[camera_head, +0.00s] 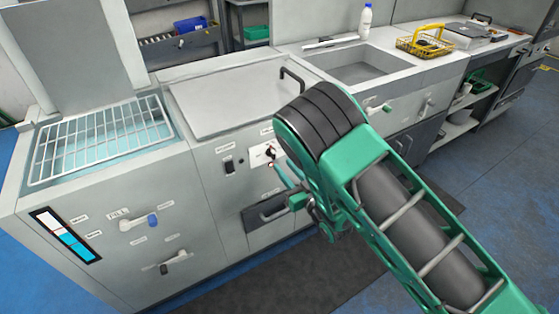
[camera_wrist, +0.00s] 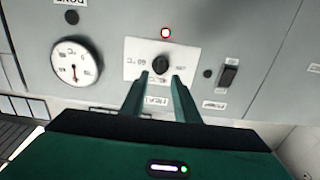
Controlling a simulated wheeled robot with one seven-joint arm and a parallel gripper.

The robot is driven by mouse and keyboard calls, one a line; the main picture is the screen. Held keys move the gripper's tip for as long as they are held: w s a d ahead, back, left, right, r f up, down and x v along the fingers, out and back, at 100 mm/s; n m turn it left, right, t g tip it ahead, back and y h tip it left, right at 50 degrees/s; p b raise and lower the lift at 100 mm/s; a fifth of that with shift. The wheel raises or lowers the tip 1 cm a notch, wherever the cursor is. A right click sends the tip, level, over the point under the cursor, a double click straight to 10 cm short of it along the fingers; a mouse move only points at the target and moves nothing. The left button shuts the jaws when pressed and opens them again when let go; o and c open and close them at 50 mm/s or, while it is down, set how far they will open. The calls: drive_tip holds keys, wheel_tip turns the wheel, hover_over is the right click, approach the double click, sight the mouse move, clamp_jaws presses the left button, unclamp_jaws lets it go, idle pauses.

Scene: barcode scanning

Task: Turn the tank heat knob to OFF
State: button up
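The tank heat knob (camera_wrist: 161,63) is a small black round knob on a white plate (camera_wrist: 135,50) on the grey machine front. The plate's lettering is upside down in the wrist view; a "60 °C" mark and the word HEAT show. The knob's pointer direction is too small to tell. My gripper (camera_wrist: 160,77) is open, its two green fingers apart with the tips close to the knob, one toward each side. I cannot tell whether they touch it. In the head view the knob (camera_head: 270,150) shows just beyond my fingers (camera_head: 275,168).
A red lamp (camera_wrist: 165,33), a round dial gauge (camera_wrist: 76,62) and a black rocker switch (camera_wrist: 228,75) flank the knob.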

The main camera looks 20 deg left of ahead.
sight(275, 156)
drive_tip(key=shift+x, duration=2.75)
drive_tip(key=shift+c, duration=0.3)
clamp_jaws()
drive_tip(key=shift+d, duration=0.2)
drive_tip(key=shift+a, duration=0.1)
